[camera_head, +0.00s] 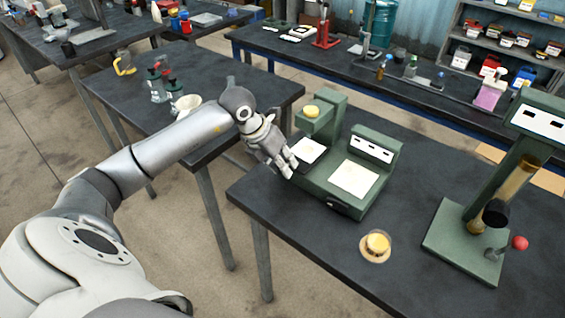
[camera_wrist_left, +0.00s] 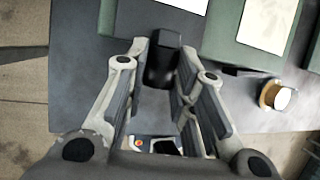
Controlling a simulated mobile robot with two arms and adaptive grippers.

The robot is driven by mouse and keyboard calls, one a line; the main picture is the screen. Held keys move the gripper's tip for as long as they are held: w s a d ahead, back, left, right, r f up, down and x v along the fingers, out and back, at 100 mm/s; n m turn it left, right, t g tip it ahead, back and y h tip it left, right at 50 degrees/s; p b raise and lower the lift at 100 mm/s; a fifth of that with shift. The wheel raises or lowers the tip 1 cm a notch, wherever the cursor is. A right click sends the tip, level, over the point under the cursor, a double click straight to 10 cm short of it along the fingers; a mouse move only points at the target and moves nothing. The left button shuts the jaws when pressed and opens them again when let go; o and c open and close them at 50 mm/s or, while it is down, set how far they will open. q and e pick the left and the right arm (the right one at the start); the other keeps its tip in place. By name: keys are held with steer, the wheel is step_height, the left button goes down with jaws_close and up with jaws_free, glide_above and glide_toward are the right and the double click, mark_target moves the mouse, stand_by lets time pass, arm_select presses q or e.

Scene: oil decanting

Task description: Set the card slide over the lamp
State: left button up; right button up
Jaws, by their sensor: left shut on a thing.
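A white square (camera_head: 308,150) lies under that head, and a second white square (camera_head: 355,178) lies on the device's body. I cannot tell for certain which part is the card slide or the lamp. My left gripper (camera_head: 291,166) is at the device's left edge, beside the first square. In the left wrist view its fingers (camera_wrist_left: 165,52) are around a dark handle (camera_wrist_left: 160,62) beside the green part. My right gripper is out of view.
A round yellow-topped piece (camera_head: 377,243) sits on the table in front of the device. A green stand (camera_head: 470,240) with a tube and a red knob is at the right. Another table with a white cup (camera_head: 187,106) is behind my arm.

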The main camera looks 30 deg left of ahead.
arm_select(q)
jaws_close()
steer(key=shift+d, duration=0.45)
steer(key=d, duration=0.4)
steer(key=d+b, duration=0.1)
steer(key=d, duration=0.4)
steer(key=s+d+b, duration=0.1)
steer(key=d, duration=0.4)
steer(key=shift+s+d, duration=0.1)
steer(key=shift+d, duration=0.05)
steer(key=o, duration=0.6)
jaws_free()
steer(key=o, duration=0.3)
steer(key=shift+d, duration=0.2)
steer(key=shift+a+r, duration=0.1)
steer(key=shift+a, duration=0.05)
